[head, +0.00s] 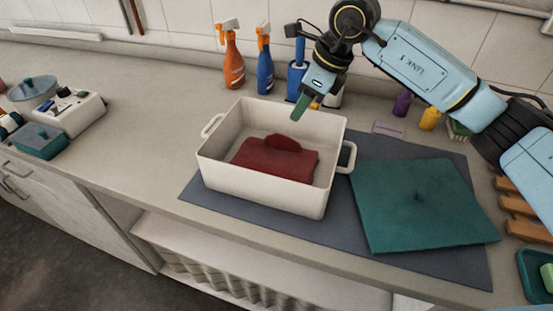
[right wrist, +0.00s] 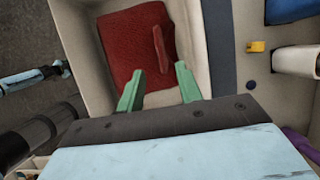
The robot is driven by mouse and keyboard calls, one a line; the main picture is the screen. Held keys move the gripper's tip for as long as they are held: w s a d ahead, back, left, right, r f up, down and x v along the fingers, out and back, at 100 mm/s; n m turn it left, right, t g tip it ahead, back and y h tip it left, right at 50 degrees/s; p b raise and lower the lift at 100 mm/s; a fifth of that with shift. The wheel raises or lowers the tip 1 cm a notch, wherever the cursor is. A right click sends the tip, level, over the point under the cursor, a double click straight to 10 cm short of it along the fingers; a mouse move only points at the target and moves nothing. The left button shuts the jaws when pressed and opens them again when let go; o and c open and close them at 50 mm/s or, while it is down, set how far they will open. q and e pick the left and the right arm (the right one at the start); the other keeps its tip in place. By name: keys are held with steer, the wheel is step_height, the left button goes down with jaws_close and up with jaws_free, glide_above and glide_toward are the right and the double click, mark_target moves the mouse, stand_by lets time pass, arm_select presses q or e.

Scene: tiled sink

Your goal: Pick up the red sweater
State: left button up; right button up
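The red sweater (head: 276,158) lies folded, with a raised fold on top, on the floor of a cream bin with side handles (head: 262,190). In the right wrist view the sweater (right wrist: 132,48) lies beyond my fingertips. My right gripper (head: 302,106) is above the bin's back right part, its green fingers pointing down. In the right wrist view the two fingers of this gripper (right wrist: 160,84) are spread apart with nothing between them, and they do not appear to touch the sweater. My left gripper is not in view.
The bin stands on a dark grey mat (head: 350,218). A teal lid-like panel (head: 420,205) lies to its right. An orange spray bottle (head: 231,62) and a blue spray bottle (head: 265,65) stand behind.

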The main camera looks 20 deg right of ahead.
mark_target(283, 134)
steer(key=x, duration=0.3)
steer(key=shift+w+a+f, duration=0.1)
steer(key=shift+w+f, duration=0.1)
steer(key=shift+f, duration=0.15)
steer(key=shift+x, duration=2.7)
steer(key=shift+s+a, duration=0.1)
steer(key=shift+c, duration=0.3)
jaws_close()
